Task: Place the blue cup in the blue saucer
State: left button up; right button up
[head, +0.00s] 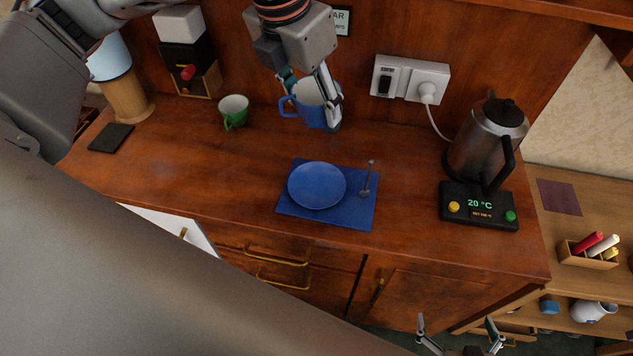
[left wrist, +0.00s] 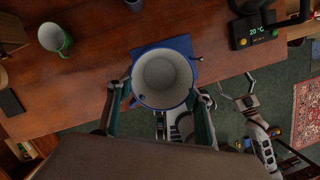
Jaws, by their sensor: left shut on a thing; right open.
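The blue cup (head: 308,114) has a white inside and its handle points left. My left gripper (head: 318,102) is shut on it and holds it upright behind the saucer, apparently above the counter. The left wrist view shows the cup (left wrist: 163,80) between both fingers (left wrist: 163,98). The blue saucer (head: 317,185) lies empty on a blue mat (head: 327,222) at the middle of the counter. In the left wrist view the cup hides the saucer. My right gripper (head: 457,325) is open and empty, low in front of the counter.
A green cup (head: 234,111) stands on the wooden counter (head: 220,170), left of the mat. A spoon (head: 367,180) lies on the mat, right of the saucer. A kettle (head: 486,142) on its base stands at the right. A lamp (head: 122,85) and a dark pad (head: 111,138) are at the left.

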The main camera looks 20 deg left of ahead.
pick_arm(q)
jog(key=shift+s+d+f, duration=0.1)
jog(key=shift+f, duration=0.3)
notch_tip(320, 180, down, 19)
jog(key=b, duration=0.6)
jog(key=shift+f, duration=0.1)
jog(key=o, duration=1.2)
